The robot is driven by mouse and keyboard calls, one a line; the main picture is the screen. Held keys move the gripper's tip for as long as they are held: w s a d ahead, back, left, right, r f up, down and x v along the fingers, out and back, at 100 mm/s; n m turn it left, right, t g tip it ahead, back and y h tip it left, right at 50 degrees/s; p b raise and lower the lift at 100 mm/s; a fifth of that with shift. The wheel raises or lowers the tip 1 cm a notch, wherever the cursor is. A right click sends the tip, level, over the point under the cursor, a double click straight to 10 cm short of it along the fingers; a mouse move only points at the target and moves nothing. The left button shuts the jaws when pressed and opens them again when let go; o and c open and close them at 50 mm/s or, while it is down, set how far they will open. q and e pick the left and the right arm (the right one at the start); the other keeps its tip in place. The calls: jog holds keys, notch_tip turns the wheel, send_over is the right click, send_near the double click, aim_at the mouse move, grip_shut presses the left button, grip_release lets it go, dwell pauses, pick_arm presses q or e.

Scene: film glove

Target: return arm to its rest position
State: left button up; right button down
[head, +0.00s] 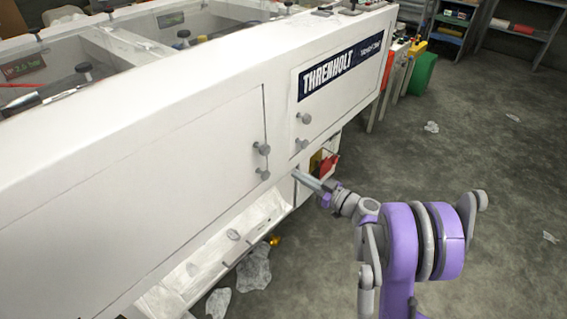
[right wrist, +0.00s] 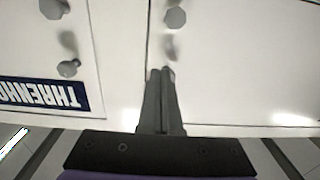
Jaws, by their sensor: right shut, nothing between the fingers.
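My right arm, purple and grey, comes in from the lower right in the head view. Its gripper (head: 299,176) is by the lower front edge of the white machine (head: 150,150), below the door knobs. In the right wrist view the gripper (right wrist: 160,72) has its two dark fingers together, with nothing between them. The fingertips lie in front of the white panel, close to a grey knob (right wrist: 175,18); whether they touch the panel I cannot tell. My left gripper is not in view.
The machine's front has grey knobs (head: 262,149) and a THRENHOLT label (head: 340,68). Crumpled clear film (head: 254,268) lies on the floor below. A green bin (head: 422,76) and shelves (head: 515,28) stand at the back right. The grey floor (head: 500,190) at right is mostly open.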

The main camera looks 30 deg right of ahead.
jog(key=shift+s, duration=0.1)
jog(key=s+a+r+m+g+p, duration=0.1)
jog(key=s+a+r+g+p, duration=0.2)
jog(key=a, duration=0.5)
jog(key=s+a+r+g+p, duration=0.1)
jog(key=s+a+g+p, duration=0.1)
jog(key=s+a+g, duration=0.4)
jog(key=s+a+r+m+g+h+p, duration=0.1)
jog(key=s+r+m+h+p, duration=0.1)
jog(key=s, duration=0.7)
jog(key=s+r+m+g+h+p, duration=0.1)
jog(key=s+h+p, duration=0.3)
jog(key=s, duration=0.5)
jog(key=shift+a+r+m+h, duration=0.35)
jog(key=shift+m+h, duration=0.15)
jog(key=shift+h, duration=0.2)
jog(key=shift+s, duration=0.15)
